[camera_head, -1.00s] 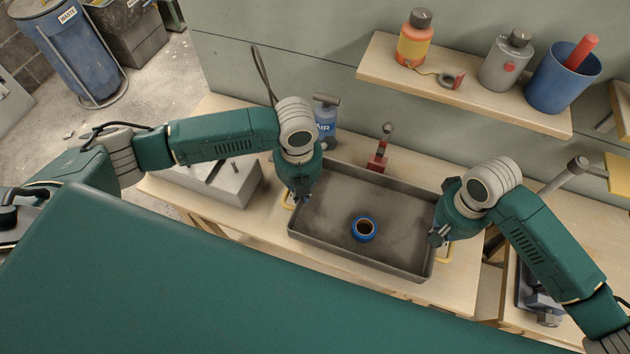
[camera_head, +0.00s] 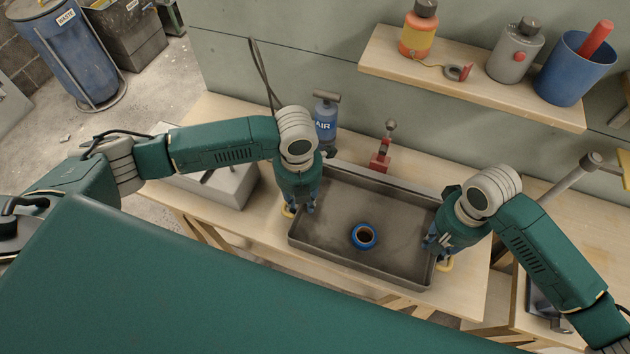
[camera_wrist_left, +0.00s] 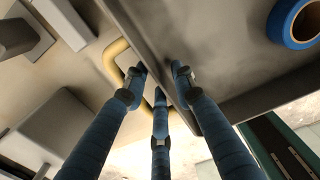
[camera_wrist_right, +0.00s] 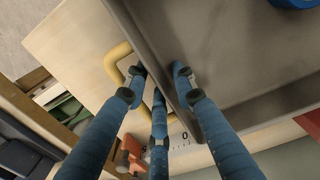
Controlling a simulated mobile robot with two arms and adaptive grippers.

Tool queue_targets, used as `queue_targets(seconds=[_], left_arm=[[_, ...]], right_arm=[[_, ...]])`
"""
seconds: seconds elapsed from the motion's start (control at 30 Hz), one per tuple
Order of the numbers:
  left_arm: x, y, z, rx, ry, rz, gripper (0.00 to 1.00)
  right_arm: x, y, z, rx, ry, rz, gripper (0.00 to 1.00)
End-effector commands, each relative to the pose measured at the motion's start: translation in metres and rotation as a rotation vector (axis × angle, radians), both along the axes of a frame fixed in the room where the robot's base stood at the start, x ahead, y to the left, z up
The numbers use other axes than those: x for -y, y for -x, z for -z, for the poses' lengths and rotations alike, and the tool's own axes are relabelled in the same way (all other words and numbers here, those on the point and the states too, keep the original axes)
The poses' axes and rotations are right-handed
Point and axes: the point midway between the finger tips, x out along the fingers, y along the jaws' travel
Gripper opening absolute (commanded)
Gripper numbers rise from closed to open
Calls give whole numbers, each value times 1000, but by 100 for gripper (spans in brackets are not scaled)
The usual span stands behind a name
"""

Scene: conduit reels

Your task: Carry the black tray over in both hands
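The black tray (camera_head: 365,270) lies level over the wooden bench, with a blue-rimmed roll (camera_head: 364,236) on its floor. Each short end has a yellow handle; one shows in the left wrist view (camera_wrist_left: 110,63), the other in the right wrist view (camera_wrist_right: 112,63). My left gripper (camera_head: 301,211) is at the tray's left end, its fingers spread around the end wall: one inside, the others outside by the handle. My right gripper (camera_head: 432,243) is placed likewise at the right end. Both look open; whether any finger touches the tray I cannot tell.
A grey box (camera_head: 215,185) stands left of the tray. A blue AIR can (camera_head: 326,125) and a red tool (camera_head: 381,156) stand behind it. A wall shelf (camera_head: 470,85) holds bottles and a blue cup (camera_head: 574,68). A second bench (camera_head: 580,215) is at right.

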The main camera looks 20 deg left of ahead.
Motion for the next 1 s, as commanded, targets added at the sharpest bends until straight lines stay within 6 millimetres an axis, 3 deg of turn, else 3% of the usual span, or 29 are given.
queue_targets(seconds=[0.17,0.6,0.83,1.0], left_arm=[[0,-2,-20,5,1,0,26],[0,-2,-105,4,0,0,26],[0,0,-119,1,-1,-1,26],[0,0,-120,1,-1,-1,26]], right_arm=[[0,0,0,0,-1,0,26],[-1,0,0,0,-1,-1,26],[-1,-1,-5,2,-2,-1,26],[-1,-1,-32,4,-3,-2,26]])
